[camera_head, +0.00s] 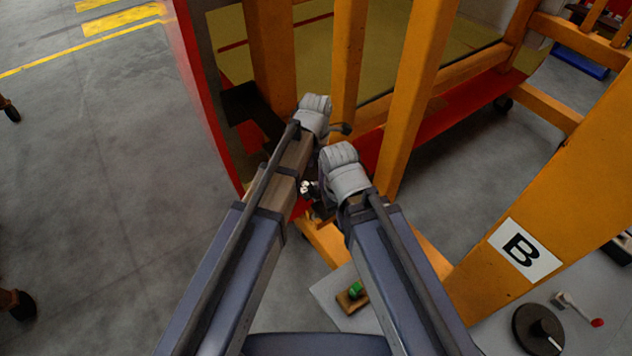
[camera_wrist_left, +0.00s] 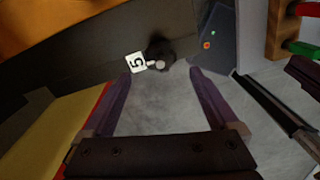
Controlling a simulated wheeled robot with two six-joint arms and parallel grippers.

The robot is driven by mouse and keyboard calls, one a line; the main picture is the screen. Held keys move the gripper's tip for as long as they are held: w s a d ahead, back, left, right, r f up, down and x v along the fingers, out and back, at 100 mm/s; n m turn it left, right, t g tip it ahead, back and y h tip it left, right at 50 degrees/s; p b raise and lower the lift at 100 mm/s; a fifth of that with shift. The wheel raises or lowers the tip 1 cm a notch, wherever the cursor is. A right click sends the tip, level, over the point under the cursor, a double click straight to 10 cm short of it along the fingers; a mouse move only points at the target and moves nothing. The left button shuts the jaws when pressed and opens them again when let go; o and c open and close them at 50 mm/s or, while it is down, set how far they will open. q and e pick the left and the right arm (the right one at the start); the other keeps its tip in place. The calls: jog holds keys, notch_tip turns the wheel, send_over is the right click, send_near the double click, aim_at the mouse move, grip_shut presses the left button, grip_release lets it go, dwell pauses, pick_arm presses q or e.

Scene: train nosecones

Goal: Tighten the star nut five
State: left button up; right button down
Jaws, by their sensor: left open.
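The star nut five (camera_wrist_left: 160,50) is a dark knob in the left wrist view. A pale, rounded end sticks out below it, and a white label with a 5 (camera_wrist_left: 136,62) is beside it. It sits on a dark beam. My left gripper (camera_wrist_left: 159,76) is open and empty. In the picture its two purple fingers lie to either side below the nut, and no contact shows. In the head view the nut cannot be made out, and both grippers are largely hidden by my arms and wrists.
An orange frame (camera_head: 412,85) with upright posts stands ahead, and a large post bears a "B" sign (camera_head: 525,250). A wooden block with a green piece (camera_head: 354,291) lies on a grey surface at the lower middle. A black disc (camera_head: 538,330) is at lower right.

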aim_at(316, 187)
pick_arm(q)
jog(key=shift+f+b, duration=3.85)
jog(key=shift+f, duration=0.05)
jog(key=shift+c, duration=0.3)
jog(key=c, duration=1.3)
